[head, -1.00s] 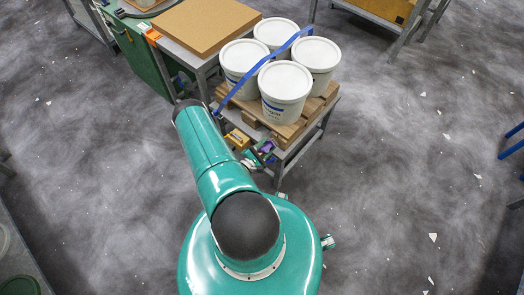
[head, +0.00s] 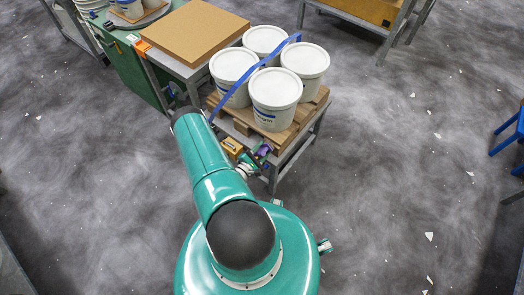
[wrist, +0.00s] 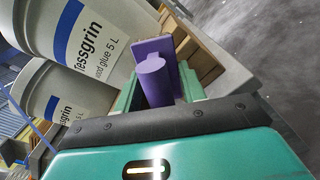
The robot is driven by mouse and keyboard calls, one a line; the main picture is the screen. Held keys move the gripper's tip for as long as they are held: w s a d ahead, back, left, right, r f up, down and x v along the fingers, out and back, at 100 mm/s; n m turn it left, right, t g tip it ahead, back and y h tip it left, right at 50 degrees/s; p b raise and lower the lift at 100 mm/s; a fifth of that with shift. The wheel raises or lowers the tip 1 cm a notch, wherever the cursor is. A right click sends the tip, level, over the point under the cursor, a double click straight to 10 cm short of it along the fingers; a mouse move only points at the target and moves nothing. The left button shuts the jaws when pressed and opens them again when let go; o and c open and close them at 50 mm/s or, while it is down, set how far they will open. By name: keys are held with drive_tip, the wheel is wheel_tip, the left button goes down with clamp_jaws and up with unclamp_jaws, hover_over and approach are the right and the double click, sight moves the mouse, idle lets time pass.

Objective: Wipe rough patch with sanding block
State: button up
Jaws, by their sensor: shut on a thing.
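The purple sanding block (wrist: 152,62) has a flat plate and a rounded handle. My gripper (wrist: 160,88) is shut on its handle, between green fingers in the wrist view. The block also shows small in the head view (head: 264,150), at the near side of the pallet, with my gripper (head: 256,159) beside it. The wooden pallet (wrist: 200,50) lies just behind the block in the wrist view. I cannot tell whether the block touches it. I cannot make out the rough patch; the block may hide it.
White glue pails (head: 276,92) with a blue strap (head: 255,70) stand on the pallet, on a grey metal table (head: 305,140). A yellow item (head: 232,146) sits at its near left. A cardboard box (head: 190,30) stands behind left. The floor at right is mostly clear.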

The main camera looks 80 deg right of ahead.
sight(258, 155)
drive_tip(key=shift+x, duration=0.8)
drive_tip(key=shift+w, duration=0.1)
drive_tip(key=shift+w+d, duration=0.35)
drive_tip(key=shift+w, duration=0.5)
drive_tip(key=shift+w+d, duration=0.35)
drive_tip(key=shift+w, duration=0.5)
drive_tip(key=shift+w+d, duration=0.3)
drive_tip(key=shift+w, duration=0.3)
drive_tip(key=shift+w+d, duration=0.3)
drive_tip(key=shift+w, duration=0.3)
drive_tip(key=shift+w+d, duration=0.25)
drive_tip(key=shift+w, duration=0.35)
drive_tip(key=shift+s+a, duration=0.25)
drive_tip(key=shift+s, duration=0.4)
drive_tip(key=shift+s+a, duration=0.25)
drive_tip(key=shift+s, duration=0.45)
drive_tip(key=shift+s+a, duration=0.25)
drive_tip(key=shift+s, duration=0.4)
drive_tip(key=shift+s+a, duration=0.4)
drive_tip(key=shift+s, duration=0.4)
drive_tip(key=shift+s+a, duration=0.4)
drive_tip(key=shift+s, duration=0.4)
drive_tip(key=shift+v, duration=3.05)
